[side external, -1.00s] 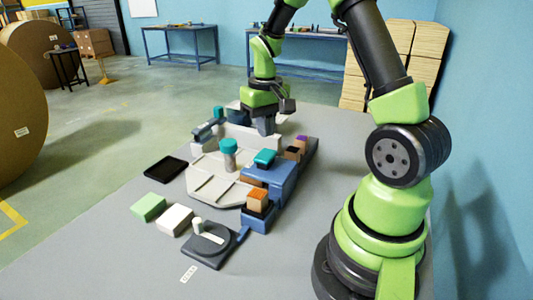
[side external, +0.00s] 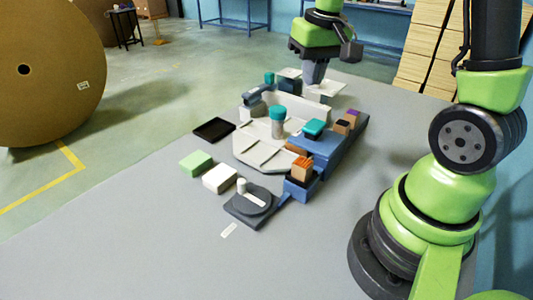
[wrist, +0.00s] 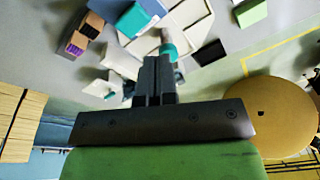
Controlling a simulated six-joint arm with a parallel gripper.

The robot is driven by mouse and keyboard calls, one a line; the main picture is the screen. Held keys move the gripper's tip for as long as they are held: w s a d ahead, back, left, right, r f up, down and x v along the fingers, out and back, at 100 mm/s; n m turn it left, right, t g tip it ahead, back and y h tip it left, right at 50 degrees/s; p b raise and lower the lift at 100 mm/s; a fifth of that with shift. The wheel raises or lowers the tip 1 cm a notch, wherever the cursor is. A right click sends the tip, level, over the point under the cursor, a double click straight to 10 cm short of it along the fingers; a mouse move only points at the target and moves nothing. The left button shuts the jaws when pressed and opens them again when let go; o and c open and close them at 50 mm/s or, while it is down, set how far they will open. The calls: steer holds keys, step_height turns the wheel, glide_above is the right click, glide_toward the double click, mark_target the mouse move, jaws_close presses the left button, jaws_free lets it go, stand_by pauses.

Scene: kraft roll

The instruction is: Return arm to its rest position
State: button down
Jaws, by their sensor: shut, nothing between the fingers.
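My gripper (side external: 313,78) is shut and empty, pointing down over the far end of the grey-white fixture (side external: 262,158) in the side view. Its closed fingers (wrist: 158,72) show in the wrist view, with nothing between them. A teal-capped grey cylinder (side external: 278,124) stands upright on the fixture. In the wrist view the teal cap (wrist: 168,51) appears just beyond the fingertips. Whether the fingers are clear of the fixture's far parts is hard to tell in the side view.
A blue block with a teal-topped piece (side external: 314,128) and an orange-brown block (side external: 301,168) line the fixture's right side. A black tray (side external: 213,129), green block (side external: 196,163), white block (side external: 220,178) and dark round-topped device (side external: 251,205) lie nearby. The near tabletop (side external: 170,250) is clear.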

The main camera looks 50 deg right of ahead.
steer(key=s+a+r+n+t+y, duration=0.1)
steer(key=s+a+r+t+y, duration=0.1)
steer(key=s+a+r+t, duration=0.3)
steer(key=s+a+r, duration=0.3)
steer(key=s+a, duration=0.3)
steer(key=a, duration=0.1)
steer(key=shift+s+a+r+n, duration=0.3)
steer(key=shift+s+a+r, duration=0.1)
